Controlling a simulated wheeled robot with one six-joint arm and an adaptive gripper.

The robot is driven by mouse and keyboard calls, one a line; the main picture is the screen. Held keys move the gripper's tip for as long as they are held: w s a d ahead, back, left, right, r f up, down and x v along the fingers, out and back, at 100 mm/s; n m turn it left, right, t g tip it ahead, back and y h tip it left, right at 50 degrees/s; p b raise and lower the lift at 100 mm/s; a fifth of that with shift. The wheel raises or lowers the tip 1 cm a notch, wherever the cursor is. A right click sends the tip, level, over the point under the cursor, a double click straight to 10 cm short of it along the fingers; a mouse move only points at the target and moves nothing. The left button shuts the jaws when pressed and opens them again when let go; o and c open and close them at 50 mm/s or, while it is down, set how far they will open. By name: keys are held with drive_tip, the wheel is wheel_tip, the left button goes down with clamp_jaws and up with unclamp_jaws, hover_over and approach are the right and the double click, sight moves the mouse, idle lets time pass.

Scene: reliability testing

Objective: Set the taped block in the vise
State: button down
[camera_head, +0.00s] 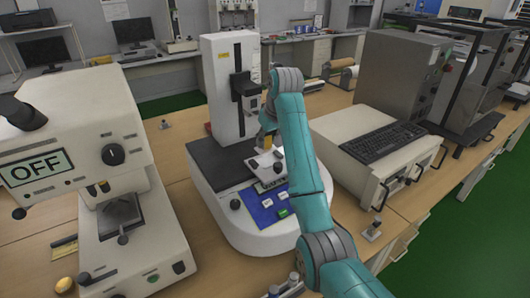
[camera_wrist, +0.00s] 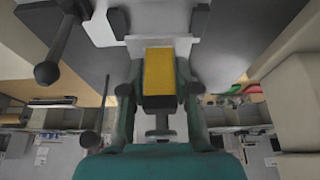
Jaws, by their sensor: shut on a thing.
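My gripper (camera_head: 265,137) is shut on the yellow taped block (camera_wrist: 158,75), with one finger on each side of it in the wrist view. In the head view the block (camera_head: 267,143) is a small yellow patch at the end of my arm, over the middle of the white tester. A pale, vise-like fixture (camera_head: 263,161) lies just below it on the tester. In the wrist view, a white part borders the far end of the block. I cannot tell whether the block touches the fixture or is apart from it.
The tester's dark column head (camera_head: 245,86) stands close behind my gripper. A blue control panel (camera_head: 268,205) is in front. A machine reading OFF (camera_head: 38,167) stands left; a beige cabinet with a keyboard (camera_head: 385,142) is right. A ball-ended lever (camera_wrist: 47,71) is beside my gripper.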

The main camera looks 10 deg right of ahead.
sight(267, 149)
drive_tip(key=shift+f, duration=2.25)
drive_tip(key=shift+f, duration=0.1)
drive_tip(key=c, duration=0.8)
unclamp_jaws()
drive_tip(key=shift+c, duration=0.2)
